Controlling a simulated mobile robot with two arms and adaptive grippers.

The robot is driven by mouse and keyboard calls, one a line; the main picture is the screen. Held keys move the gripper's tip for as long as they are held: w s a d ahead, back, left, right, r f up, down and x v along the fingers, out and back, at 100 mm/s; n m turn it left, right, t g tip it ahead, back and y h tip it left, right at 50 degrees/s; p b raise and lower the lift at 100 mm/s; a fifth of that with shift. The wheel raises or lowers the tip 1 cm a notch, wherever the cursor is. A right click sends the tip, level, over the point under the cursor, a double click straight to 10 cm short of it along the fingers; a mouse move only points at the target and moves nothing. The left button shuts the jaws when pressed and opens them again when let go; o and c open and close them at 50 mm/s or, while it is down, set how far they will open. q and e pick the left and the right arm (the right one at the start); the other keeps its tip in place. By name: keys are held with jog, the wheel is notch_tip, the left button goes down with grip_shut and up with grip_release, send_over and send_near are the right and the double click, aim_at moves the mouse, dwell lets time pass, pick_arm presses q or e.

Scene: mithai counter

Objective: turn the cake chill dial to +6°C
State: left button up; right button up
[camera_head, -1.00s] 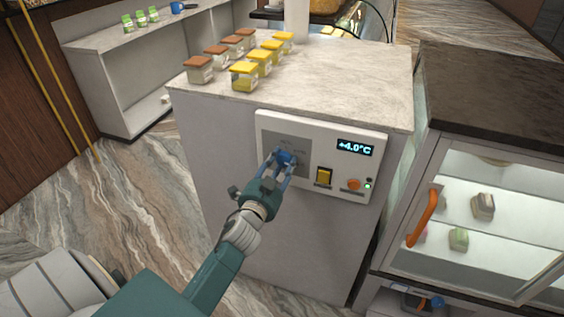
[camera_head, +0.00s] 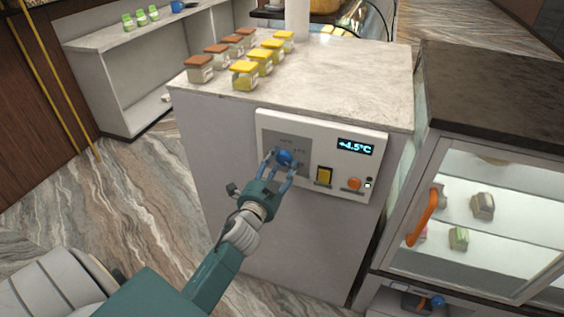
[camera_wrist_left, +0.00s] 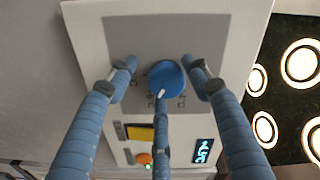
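The blue cake chill dial (camera_head: 285,157) sits on the grey plate of a white control panel (camera_head: 308,190). In the left wrist view the dial (camera_wrist_left: 166,78) has a white pointer mark toward the picture's lower left. My right gripper is not in view.
A yellow switch (camera_head: 325,175) and an orange knob (camera_head: 354,184) are right of the dial. Jars with yellow and brown lids (camera_head: 245,75) stand on the counter top (camera_head: 345,80). A glass case with an orange handle (camera_head: 424,215) is at the right.

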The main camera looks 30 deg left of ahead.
pick_arm(q)
jog(key=shift+r, duration=0.2)
jog(key=shift+s+d, duration=0.2)
jog(key=shift+s, duration=0.25)
jog(key=v, duration=1.1)
jog(key=shift+a, duration=0.2)
jog(key=shift+f, duration=0.15)
jog(key=s+d+f+n+g+h, duration=0.1)
jog(key=s+d+f+g, duration=0.2)
jog(key=f, duration=1)
jog(key=s+d+f+n+g+h, duration=0.1)
jog(key=s+d+f+n+g, duration=0.2)
jog(key=f, duration=0.9)
jog(key=s+d+f+g+h, duration=0.2)
jog(key=s+d+f, duration=0.15)
jog(key=f, duration=0.95)
jog(key=s+f+n+g, duration=0.1)
jog(key=s+f+g, duration=0.1)
jog(key=s+f, duration=0.4)
jog(key=s+d+f+n+g, duration=0.1)
jog(key=s+f+g, duration=0.2)
jog(key=s+f, duration=0.4)
jog(key=s+d+f+g, duration=0.1)
jog(key=s+f+g, duration=0.2)
jog(key=s, duration=1.5)
notch_tip(320, 180, down, 3)
jog(key=shift+s+d+f+n, duration=0.15)
jog(key=shift+d+f+n, duration=0.05)
jog(key=shift+n, duration=0.2)
